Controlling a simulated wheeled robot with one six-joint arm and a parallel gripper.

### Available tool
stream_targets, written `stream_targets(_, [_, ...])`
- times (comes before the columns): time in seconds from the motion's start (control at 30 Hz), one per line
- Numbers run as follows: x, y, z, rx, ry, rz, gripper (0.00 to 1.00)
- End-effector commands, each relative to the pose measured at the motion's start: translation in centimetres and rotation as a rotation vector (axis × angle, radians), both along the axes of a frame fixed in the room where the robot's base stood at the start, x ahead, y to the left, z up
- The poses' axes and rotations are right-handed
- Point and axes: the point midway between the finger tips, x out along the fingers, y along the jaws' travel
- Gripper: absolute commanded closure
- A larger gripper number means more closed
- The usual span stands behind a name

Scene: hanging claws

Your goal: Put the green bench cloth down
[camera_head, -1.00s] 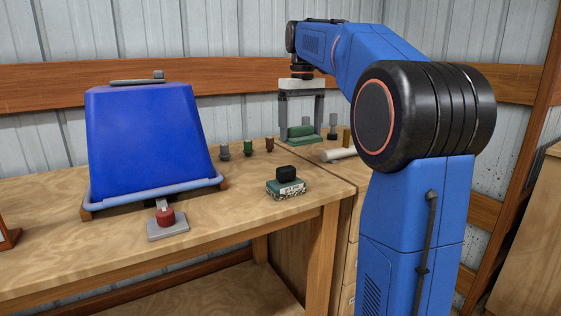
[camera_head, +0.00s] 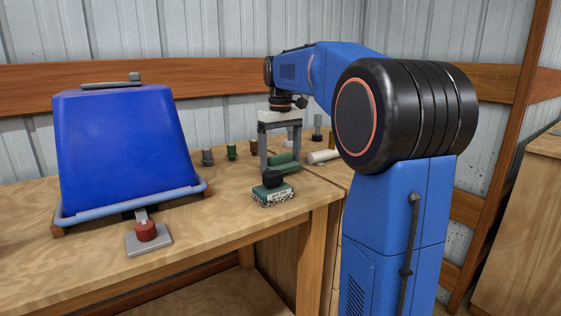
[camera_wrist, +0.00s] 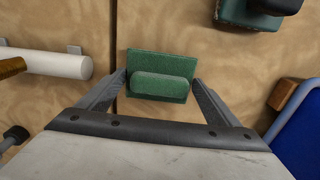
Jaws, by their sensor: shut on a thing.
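The green bench cloth (camera_head: 284,163) is between the fingers of my gripper (camera_head: 281,160) in the head view, low over the bench top (camera_head: 205,220). In the wrist view, the cloth (camera_wrist: 163,57) is a flat green piece with a rounded raised ridge. My gripper (camera_wrist: 160,80) is shut on that ridge, a fingertip at each end. The cloth lies across the dark seam between two wooden tops. I cannot tell whether its underside touches the wood.
A green-and-white block with a black knob (camera_head: 272,192) stands close in front of the cloth. A white cylinder (camera_head: 322,156) lies to the right. Several small pegs (camera_head: 231,152) stand to the left. A blue bin (camera_head: 120,150) and red knob (camera_head: 146,231) are farther left.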

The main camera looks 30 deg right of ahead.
Motion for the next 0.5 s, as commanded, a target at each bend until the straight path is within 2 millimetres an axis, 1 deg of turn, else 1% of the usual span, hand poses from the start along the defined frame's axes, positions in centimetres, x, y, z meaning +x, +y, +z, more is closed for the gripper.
stream_targets(0.03, [-0.03, 0.01, -0.64, 0.0, 0.001, 0.0, 0.32])
stream_targets(0.1, [-0.03, 0.01, -1.13, 0.0, 0.0, 0.0, 0.32])
stream_targets(0.47, [0.0, 0.0, -1.43, 0.0, 0.0, 0.0, 0.32])
stream_targets(0.5, [0.01, 0.0, -1.39, 0.0, -0.001, 0.0, 0.05])
